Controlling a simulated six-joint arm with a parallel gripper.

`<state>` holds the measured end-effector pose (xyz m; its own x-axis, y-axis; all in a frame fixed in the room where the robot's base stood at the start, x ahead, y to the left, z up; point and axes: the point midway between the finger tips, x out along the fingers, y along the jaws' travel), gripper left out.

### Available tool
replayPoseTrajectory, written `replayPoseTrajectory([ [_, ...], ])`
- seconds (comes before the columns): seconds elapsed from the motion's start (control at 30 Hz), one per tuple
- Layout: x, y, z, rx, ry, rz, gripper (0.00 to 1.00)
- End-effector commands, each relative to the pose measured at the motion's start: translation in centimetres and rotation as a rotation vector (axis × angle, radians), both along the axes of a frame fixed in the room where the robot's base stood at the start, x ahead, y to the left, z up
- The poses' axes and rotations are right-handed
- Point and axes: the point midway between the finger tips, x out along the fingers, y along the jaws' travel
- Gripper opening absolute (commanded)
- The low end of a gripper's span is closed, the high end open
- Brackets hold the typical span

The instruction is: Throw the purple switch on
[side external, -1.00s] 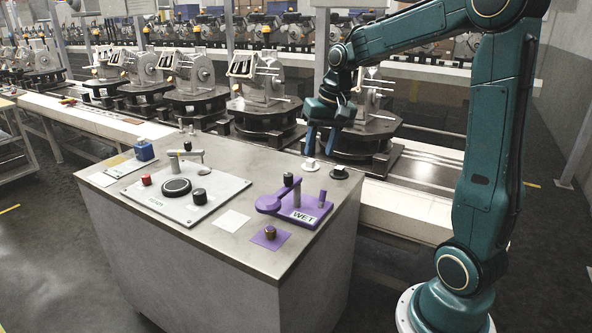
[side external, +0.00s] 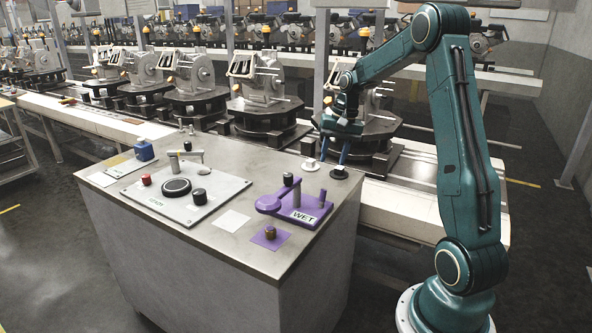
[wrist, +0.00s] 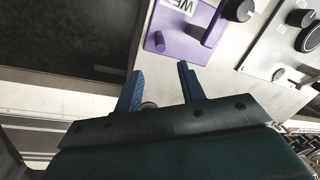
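The purple switch (side external: 317,209) is a flat purple plate with a "WET" label near its front edge. A purple arm with a round end (side external: 268,203) sticks out to the left, a grey post stands on it, and a black knob (side external: 288,180) rises behind. The plate also shows in the wrist view (wrist: 182,45), ahead of the fingers. My gripper (side external: 334,160) has two blue fingers, spread apart and pointing down, above the bench's far right corner, behind the plate and apart from it. In the wrist view my gripper (wrist: 160,70) holds nothing visible between its fingertips.
A white knob (side external: 310,165) and a black knob (side external: 339,172) sit under my fingers. A brass-topped knob (side external: 270,232) on a purple square is at the front. A grey panel (side external: 215,201) with buttons lies left. A conveyor with machines runs behind the bench.

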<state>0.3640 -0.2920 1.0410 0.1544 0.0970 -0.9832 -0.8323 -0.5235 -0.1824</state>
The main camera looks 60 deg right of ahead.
Motion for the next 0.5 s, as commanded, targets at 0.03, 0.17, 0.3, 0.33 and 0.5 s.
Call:
replayPoseTrajectory([
  [0.03,0.0,0.1,-0.3,0.001,0.002,0.0,0.4],
  [0.17,0.2,0.2,-1.3,0.002,0.002,0.002,0.4],
  [0.3,0.4,0.4,-3.0,0.003,0.003,0.002,0.4],
  [0.33,0.5,0.5,-3.4,0.003,0.004,0.002,0.4],
  [0.5,0.9,0.7,-6.0,0.003,0.003,0.003,0.4],
])
